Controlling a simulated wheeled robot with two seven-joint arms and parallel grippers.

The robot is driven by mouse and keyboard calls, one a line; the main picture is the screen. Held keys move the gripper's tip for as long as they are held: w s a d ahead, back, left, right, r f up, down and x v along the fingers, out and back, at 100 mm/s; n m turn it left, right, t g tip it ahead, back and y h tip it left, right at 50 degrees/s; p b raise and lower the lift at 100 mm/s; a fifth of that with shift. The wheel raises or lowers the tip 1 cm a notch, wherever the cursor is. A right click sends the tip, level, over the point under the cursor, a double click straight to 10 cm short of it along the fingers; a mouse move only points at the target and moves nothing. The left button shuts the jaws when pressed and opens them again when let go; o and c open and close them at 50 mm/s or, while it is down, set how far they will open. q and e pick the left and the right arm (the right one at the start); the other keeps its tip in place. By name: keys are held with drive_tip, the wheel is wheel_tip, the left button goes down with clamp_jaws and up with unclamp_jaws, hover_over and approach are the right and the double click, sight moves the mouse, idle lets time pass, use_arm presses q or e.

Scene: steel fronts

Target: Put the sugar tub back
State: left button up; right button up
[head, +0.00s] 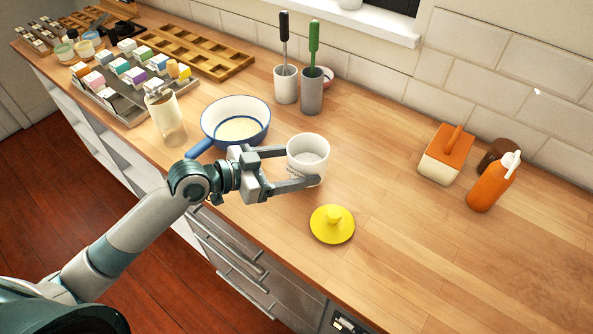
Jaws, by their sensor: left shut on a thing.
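A white open-topped tub (308,147) is between the fingers of my left gripper (303,166), which is shut on its sides. Its inside shows pale. I cannot tell whether it rests on the counter or is held just above it. I see no label, so I cannot be sure it is the sugar tub. A round yellow lid with a knob (332,224) lies on the counter in front of the tub, apart from it. My right gripper is not in view.
A blue-rimmed pan (236,112) stands left of the tub. Two utensil pots, white (286,90) and grey (311,97), stand behind. An orange-and-white container (445,155) and an orange bottle (490,188) stand right. A box tray (128,109) is at left. The middle-right counter is clear.

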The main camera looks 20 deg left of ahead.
use_arm(q)
wheel_tip(320, 180, down, 2)
drive_tip(key=shift+f, duration=0.3)
drive_tip(key=shift+f, duration=0.1)
drive_tip(key=o, duration=1.3)
